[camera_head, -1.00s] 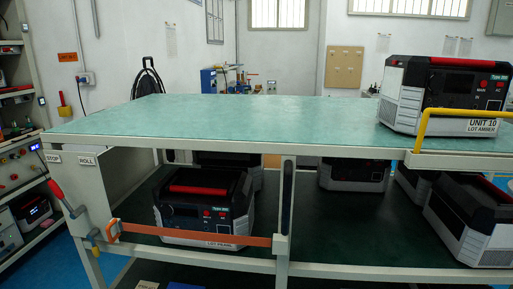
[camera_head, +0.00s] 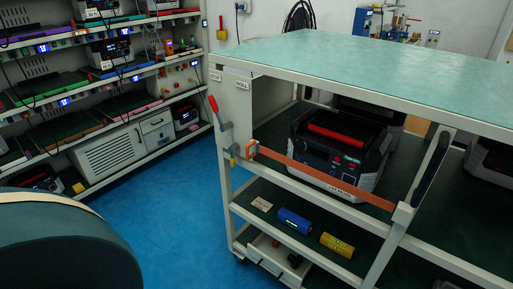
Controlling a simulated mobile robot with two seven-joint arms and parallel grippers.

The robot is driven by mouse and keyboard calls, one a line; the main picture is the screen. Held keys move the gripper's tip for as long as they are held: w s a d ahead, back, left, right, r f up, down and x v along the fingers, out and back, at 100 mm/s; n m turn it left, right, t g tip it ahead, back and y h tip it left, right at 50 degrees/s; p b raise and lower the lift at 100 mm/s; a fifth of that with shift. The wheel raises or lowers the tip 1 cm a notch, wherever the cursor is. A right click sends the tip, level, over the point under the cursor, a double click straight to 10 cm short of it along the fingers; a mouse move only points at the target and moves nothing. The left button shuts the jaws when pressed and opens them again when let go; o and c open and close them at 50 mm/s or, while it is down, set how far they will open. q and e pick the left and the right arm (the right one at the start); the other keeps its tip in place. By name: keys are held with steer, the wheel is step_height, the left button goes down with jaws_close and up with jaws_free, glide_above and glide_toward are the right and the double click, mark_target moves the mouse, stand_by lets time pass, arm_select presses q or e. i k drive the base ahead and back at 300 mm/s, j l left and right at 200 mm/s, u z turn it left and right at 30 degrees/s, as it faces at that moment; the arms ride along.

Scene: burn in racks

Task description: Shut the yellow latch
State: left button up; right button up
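A small yellow latch piece (camera_head: 234,155) shows on the front left post of the trolley (camera_head: 226,180), at the left end of an orange strap (camera_head: 325,178). An orange-yellow clasp (camera_head: 251,150) sits beside it at the strap end. The latch is too small to tell whether it is open or shut. The strap runs across the front of a black and grey power unit (camera_head: 338,150) with a red handle, on the middle shelf. Neither of my grippers is in view.
A red lever (camera_head: 213,104) is on the same post, below the STOP and ROLL labels. A blue cylinder (camera_head: 295,220) and a yellow cylinder (camera_head: 337,245) lie on the lower shelf. Racks (camera_head: 150,172) stand at left; blue floor (camera_head: 160,215) between is clear.

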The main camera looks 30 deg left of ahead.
mark_target(232, 147)
steer(key=u, duration=1.3)
steer(key=i+l+z, duration=0.1)
steer(key=i, duration=0.25)
steer(key=i+l+z, duration=0.1)
steer(key=i+l, duration=0.2)
